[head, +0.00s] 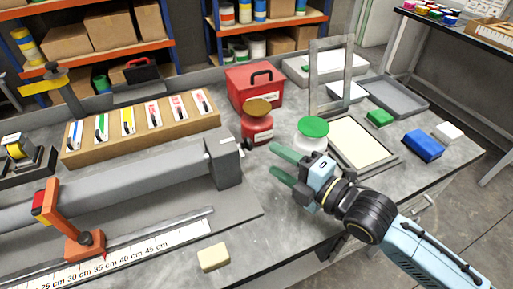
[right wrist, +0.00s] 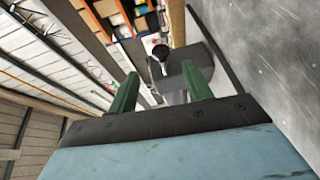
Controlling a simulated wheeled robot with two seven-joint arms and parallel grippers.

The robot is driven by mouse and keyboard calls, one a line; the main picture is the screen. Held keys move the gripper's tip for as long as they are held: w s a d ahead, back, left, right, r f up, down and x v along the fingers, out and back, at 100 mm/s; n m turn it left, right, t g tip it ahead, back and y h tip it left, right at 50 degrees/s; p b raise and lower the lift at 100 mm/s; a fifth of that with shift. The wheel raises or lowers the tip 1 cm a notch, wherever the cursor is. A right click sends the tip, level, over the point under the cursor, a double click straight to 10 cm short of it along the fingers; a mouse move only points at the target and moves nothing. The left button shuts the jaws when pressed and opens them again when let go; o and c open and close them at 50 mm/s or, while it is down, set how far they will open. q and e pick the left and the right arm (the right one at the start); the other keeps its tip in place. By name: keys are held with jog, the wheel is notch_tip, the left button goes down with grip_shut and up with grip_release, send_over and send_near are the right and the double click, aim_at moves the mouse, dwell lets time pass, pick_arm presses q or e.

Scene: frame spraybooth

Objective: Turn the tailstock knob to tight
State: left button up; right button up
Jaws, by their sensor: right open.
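The tailstock (head: 225,165) is a grey block at the right end of a long grey bar in the head view. Its small dark knob (head: 247,144) sticks out at the right side near the top. In the right wrist view the round dark knob (right wrist: 160,51) shows beyond the fingers, in front of grey parts. My right gripper (head: 272,160) has green fingers, open and empty, pointing left toward the tailstock. It is a short gap to the right of the knob and apart from it. My left gripper is not in view.
A red jar with a brown lid (head: 257,122) stands just behind the knob. A green-lidded jar (head: 312,135) is behind my right gripper. A red toolbox (head: 254,87) stands farther back. A beige block (head: 213,257) lies in front, with clear bench to its right.

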aim_at(246, 145)
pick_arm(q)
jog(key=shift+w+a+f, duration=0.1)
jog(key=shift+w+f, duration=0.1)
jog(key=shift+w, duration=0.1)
pick_arm(e)
jog(key=x, duration=0.7)
